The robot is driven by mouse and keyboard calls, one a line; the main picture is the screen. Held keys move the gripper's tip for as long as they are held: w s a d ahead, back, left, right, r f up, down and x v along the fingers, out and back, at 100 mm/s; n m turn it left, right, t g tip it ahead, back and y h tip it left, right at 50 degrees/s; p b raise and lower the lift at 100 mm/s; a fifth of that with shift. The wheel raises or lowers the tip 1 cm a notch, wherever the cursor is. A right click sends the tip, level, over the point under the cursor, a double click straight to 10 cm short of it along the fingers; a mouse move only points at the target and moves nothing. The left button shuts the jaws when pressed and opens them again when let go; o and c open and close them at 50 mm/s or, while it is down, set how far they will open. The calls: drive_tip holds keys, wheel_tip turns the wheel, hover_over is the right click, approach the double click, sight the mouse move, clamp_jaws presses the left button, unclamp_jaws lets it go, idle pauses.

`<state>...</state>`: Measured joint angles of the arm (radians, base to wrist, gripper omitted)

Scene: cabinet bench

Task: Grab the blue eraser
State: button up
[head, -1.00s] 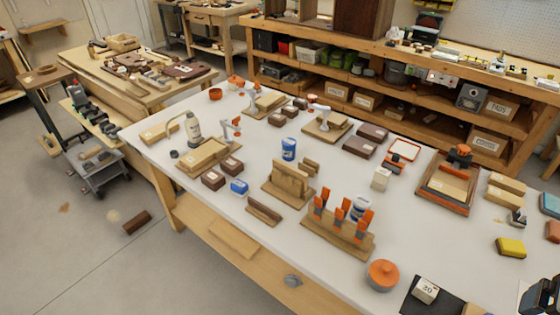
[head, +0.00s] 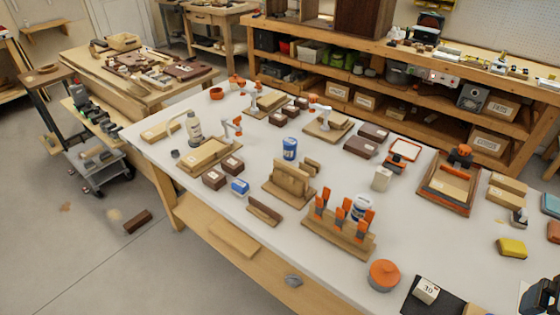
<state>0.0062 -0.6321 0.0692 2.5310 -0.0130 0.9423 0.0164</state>
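A small blue block with a pale label (head: 240,187) lies on the white bench top, left of centre, in the head view. It may be the blue eraser, but it is too small to be sure. It sits just right of two dark brown blocks and behind a low brown wooden strip. A flat teal-blue block (head: 551,204) is partly cut off at the right edge. I cannot make out my gripper in this view.
A wooden stand (head: 288,183) and a rack with orange-handled tools (head: 338,237) stand right of the small blue block. A blue can (head: 289,148) is behind it. A yellow block (head: 512,247) lies at the right.

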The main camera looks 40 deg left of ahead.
drive_tip(key=w+a+f+n+h, duration=0.35)
drive_tip(key=w+a+n, duration=0.75)
drive_tip(key=w, duration=0.5)
drive_tip(key=w+a+f+n+t+h, duration=0.15)
drive_tip(key=w+a+n, duration=0.25)
drive_tip(key=a, duration=0.7)
drive_tip(key=w+a+f+n+t+h, duration=0.1)
drive_tip(key=w+a+f+n+t, duration=0.2)
drive_tip(key=a, duration=0.7)
drive_tip(key=n+t+y, duration=0.4)
drive_tip(key=n+t, duration=0.1)
drive_tip(key=n, duration=0.9)
hover_over(237, 185)
drive_tip(key=w+d, duration=0.3)
drive_tip(key=d, duration=0.8)
wheel_tip(237, 185, down, 15)
drive_tip(key=s+a+f+n+y, duration=0.1)
drive_tip(key=s+a+f, duration=0.1)
drive_tip(key=a, duration=0.1)
drive_tip(key=s+a+f+n+t+y, duration=0.1)
drive_tip(key=s+a+n, duration=0.1)
drive_tip(key=a, duration=0.1)
drive_tip(key=s+a+f+n+y, duration=0.1)
drive_tip(key=s+a+f, duration=0.1)
drive_tip(key=s+a, duration=0.1)
drive_tip(key=shift+a+f+n, duration=0.3)
drive_tip(key=shift+a+f, duration=0.05)
drive_tip(key=shift+a, duration=0.2)
drive_tip(key=shift+s+a+f, duration=0.2)
drive_tip(key=shift+f, duration=0.4)
